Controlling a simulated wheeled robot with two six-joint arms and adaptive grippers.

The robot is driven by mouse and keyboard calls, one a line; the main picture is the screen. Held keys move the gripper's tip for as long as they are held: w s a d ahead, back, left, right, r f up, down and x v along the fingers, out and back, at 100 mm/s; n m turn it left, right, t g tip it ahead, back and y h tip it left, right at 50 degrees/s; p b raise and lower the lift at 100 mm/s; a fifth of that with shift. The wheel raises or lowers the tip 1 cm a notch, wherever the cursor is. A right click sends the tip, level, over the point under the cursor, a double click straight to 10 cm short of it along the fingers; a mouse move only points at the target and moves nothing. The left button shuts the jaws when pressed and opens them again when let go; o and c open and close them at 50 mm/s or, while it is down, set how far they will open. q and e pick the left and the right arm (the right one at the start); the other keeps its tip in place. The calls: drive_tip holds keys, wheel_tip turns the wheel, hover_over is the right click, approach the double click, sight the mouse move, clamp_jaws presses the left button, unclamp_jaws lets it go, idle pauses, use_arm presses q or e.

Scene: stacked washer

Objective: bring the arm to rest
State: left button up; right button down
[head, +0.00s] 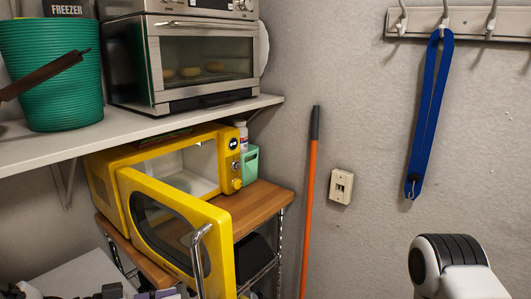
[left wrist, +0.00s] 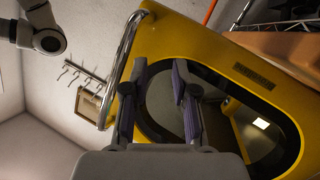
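A yellow microwave (head: 108,188) stands on a wooden shelf top with its door (head: 222,245) swung open toward me. The door's metal handle (head: 197,250) shows at its front edge. In the left wrist view the door (left wrist: 200,35) fills much of the picture, with the handle (left wrist: 123,62) beside my left finger. My left gripper (left wrist: 160,78) is open, its purple-padded fingers apart with nothing between them; the handle passes outside them. In the head view only a bit of it shows at the bottom edge. A white and black link of my right arm (head: 450,265) shows; its gripper is out of view.
The wooden shelf top (head: 262,205) sits on a metal rack. Above, a white shelf (head: 150,133) holds a toaster oven (head: 190,60) and a green bucket (head: 55,75). An orange pole (head: 310,210) leans on the wall, and a blue strap (head: 428,110) hangs from hooks.

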use_arm(q)
drive_tip(key=s+d+f+n+g+y, duration=0.1)
drive_tip(key=s+f+n+g+y, duration=0.2)
drive_tip(key=f, duration=0.7)
drive_tip(key=s+f+n+y, duration=0.3)
drive_tip(key=s+f+y, duration=0.1)
drive_tip(key=f, duration=0.7)
drive_tip(key=s+a+f+g+y, duration=0.2)
drive_tip(key=s+f, duration=0.3)
drive_tip(key=s, duration=0.3)
drive_tip(key=s+a+f+n+g+y, duration=0.1)
drive_tip(key=s+a+f+g+y, duration=0.1)
drive_tip(key=s, duration=0.7)
wheel_tip(320, 180, down, 3)
drive_tip(key=shift+a+r+n+g+y, duration=0.1)
drive_tip(key=shift+a+n+g+y, duration=0.2)
drive_tip(key=shift+g+y, duration=0.55)
